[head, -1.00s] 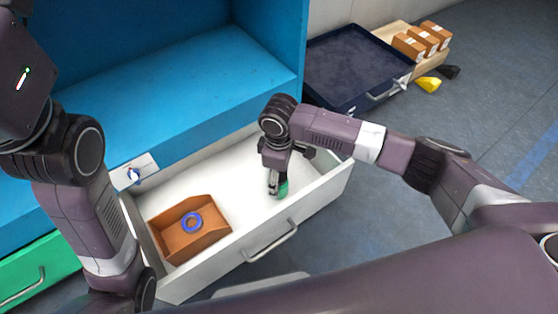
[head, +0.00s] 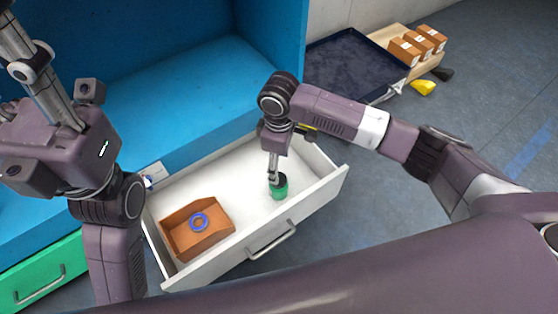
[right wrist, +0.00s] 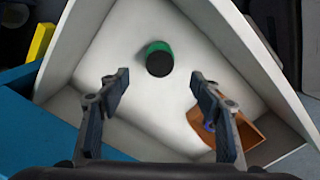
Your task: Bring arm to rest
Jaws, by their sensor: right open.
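My right gripper (head: 273,180) points down into the open white drawer (head: 213,262). It is open and empty. A green cylinder with a black top (head: 279,190) stands on the drawer floor just below it. In the right wrist view the cylinder (right wrist: 158,58) is beyond the parted fingers (right wrist: 158,84), with white floor around it. My left gripper (head: 40,72) is at the upper left of the head view, raised in front of the blue cabinet. Its fingers run up toward the picture's edge, and their opening is unclear.
An orange-brown bin (head: 185,240) holding a blue ring (head: 199,221) sits in the drawer's left part. The blue cabinet (head: 190,90) stands behind. A dark tray (head: 345,65), brown boxes (head: 418,42) and a yellow item (head: 423,88) are at upper right. A green drawer (head: 45,275) is lower left.

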